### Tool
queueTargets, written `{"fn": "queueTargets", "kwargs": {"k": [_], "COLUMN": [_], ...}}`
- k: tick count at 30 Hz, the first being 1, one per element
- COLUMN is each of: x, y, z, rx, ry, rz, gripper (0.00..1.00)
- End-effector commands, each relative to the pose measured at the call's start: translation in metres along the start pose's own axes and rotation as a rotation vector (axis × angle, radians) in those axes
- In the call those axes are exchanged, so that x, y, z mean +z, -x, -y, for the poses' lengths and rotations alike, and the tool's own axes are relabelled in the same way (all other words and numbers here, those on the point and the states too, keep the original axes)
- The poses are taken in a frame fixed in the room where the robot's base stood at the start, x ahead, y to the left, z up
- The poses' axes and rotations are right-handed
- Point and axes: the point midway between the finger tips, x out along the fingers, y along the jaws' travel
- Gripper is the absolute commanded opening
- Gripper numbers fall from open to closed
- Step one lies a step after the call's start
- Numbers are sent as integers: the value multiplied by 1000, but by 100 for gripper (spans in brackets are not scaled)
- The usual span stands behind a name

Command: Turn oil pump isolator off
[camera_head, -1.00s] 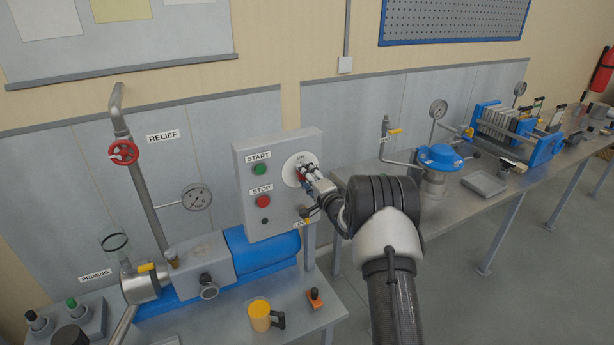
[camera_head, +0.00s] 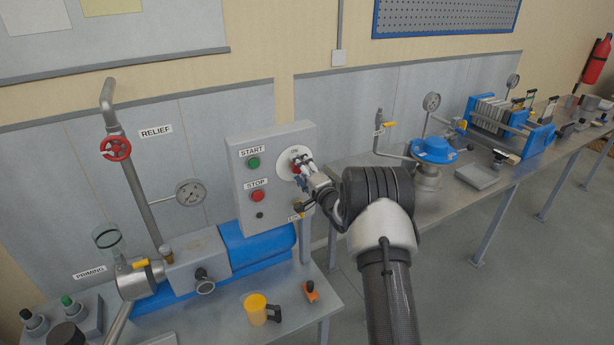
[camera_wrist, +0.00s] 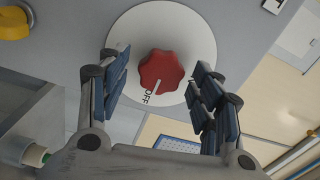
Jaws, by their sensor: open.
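The isolator is a red lobed knob (camera_wrist: 162,70) on a round white dial (camera_wrist: 200,30), fixed to the grey control box (camera_head: 243,200). In the wrist view, the knob's white pointer line is at the word OFF on the dial. In the head view, an ON label shows at the dial's top, and my gripper hides much of the knob. My gripper (camera_wrist: 160,88) is open, with one blue-padded finger on each side of the knob. I see gaps between the fingers and the knob in the wrist view. The gripper also shows at the dial in the head view (camera_head: 303,166).
The box carries a green START button (camera_head: 254,163) and a red STOP button (camera_head: 257,196). Below stands the blue pump (camera_head: 255,243), with a yellow mug (camera_head: 255,308) on the bench. A second bench (camera_head: 465,205) with equipment runs right.

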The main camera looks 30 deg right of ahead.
Motion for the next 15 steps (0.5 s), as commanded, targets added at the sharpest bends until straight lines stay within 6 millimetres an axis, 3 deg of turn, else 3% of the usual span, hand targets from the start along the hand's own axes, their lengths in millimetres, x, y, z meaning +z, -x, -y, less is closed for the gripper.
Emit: {"fn": "queueTargets", "kwargs": {"k": [5,15], "x": [-1,-1], "y": [25,94], "z": [0,0], "rx": [2,1], "ry": [-1,-1], "rz": [-2,-3], "gripper": [59,59]}}
